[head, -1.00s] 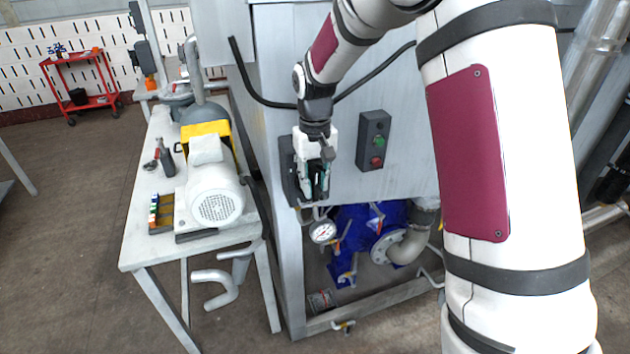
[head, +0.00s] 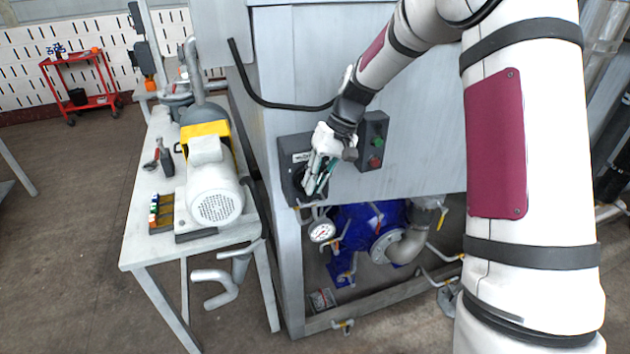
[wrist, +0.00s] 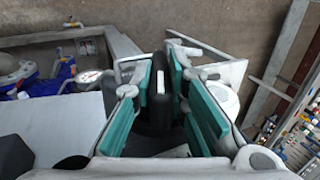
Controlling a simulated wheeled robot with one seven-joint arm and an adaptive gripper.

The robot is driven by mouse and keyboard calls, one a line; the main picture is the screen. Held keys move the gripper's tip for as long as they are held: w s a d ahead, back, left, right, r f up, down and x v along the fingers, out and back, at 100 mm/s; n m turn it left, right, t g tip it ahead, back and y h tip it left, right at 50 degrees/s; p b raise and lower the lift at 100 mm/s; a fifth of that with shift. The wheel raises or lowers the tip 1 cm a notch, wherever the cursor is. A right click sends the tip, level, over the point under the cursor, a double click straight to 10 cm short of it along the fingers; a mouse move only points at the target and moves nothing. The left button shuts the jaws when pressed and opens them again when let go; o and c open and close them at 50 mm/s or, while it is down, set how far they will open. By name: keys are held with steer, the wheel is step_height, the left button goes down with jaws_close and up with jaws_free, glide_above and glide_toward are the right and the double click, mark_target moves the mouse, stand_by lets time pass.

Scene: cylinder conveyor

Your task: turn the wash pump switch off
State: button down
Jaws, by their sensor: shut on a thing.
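The wash pump switch is a dark box (head: 287,148) with a small label, on the front of the grey cabinet in the head view. My gripper (head: 316,186) is in front of the box's lower right part, slanting down and left. In the wrist view, my gripper (wrist: 163,90) has its teal pads on both sides of a dark upright switch handle (wrist: 159,82) and is shut on it. In the head view the fingers hide most of the handle, so its exact angle is hard to read.
A dark box with green and red buttons (head: 373,141) is just right of my gripper. Below are a pressure gauge (head: 321,230) and a blue pump (head: 366,222) with pipes. A bench (head: 138,232) with a white-and-yellow motor unit (head: 212,180) stands to the left.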

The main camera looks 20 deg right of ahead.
steer(key=y, duration=0.6)
steer(key=shift+w+d+f+y+b, duration=0.1)
steer(key=shift+d+f+y+b, duration=0.15)
steer(key=shift+d+y+b, duration=0.1)
steer(key=y, duration=0.1)
steer(key=y+b, duration=0.1)
steer(key=y, duration=0.2)
steer(key=shift+d+f, duration=0.1)
steer(key=shift+f, duration=0.15)
steer(key=shift+f+y+b, duration=0.1)
steer(key=shift+y+b, duration=0.6)
steer(key=shift+y, duration=0.55)
steer(key=c, duration=1.6)
jaws_free()
steer(key=d, duration=1.2)
steer(key=shift+w+f, duration=0.1)
